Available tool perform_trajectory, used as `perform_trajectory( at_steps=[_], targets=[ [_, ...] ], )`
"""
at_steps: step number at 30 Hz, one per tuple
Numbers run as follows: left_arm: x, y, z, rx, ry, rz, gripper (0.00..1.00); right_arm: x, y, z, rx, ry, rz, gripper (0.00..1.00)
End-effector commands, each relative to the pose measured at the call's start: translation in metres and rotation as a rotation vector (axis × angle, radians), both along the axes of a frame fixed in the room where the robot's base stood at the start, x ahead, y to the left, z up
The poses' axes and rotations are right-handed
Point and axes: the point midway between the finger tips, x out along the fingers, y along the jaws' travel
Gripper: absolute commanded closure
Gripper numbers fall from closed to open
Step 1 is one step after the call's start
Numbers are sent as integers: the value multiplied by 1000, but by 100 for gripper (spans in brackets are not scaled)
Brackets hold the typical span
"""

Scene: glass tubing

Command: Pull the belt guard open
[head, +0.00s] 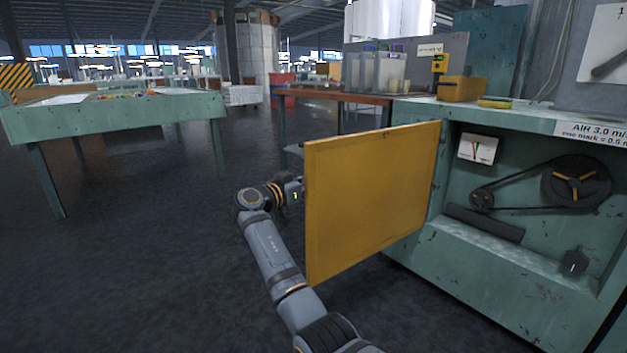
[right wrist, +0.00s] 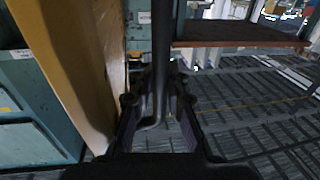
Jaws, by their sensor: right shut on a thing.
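The yellow belt guard (head: 370,200) stands swung out from the green machine, joined to it along its right edge. Behind it, the recess shows a black belt (head: 525,180) around a small pulley (head: 481,199) and a large pulley (head: 576,181). My right arm reaches up to the guard's far left edge; its fingers are hidden behind the panel in the head view. In the right wrist view my right gripper (right wrist: 158,108) is shut on a dark bar-like handle (right wrist: 161,45) beside the guard (right wrist: 72,60). My left gripper is not in view.
The green machine (head: 480,275) has a worktop holding a yellow box (head: 462,89). A brown-topped table (head: 345,97) stands behind the guard, and a green table (head: 115,115) is at the left. The dark floor (head: 150,270) left of my arm is clear.

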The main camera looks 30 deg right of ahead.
Motion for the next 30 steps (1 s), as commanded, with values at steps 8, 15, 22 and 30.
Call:
perform_trajectory(
  at_steps=[8, 15, 22, 30],
  targets=[
    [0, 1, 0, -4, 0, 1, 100, 2, 3, -3, 7, 3, 9, 76],
    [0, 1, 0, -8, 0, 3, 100, 1, 2, -1, 3, 1, 4, 64],
    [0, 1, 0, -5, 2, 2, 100, -1, 8, 0, 1, 0, 4, 64],
    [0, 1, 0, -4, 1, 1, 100, -15, 67, -1, 5, 1, 8, 64]
  ],
)
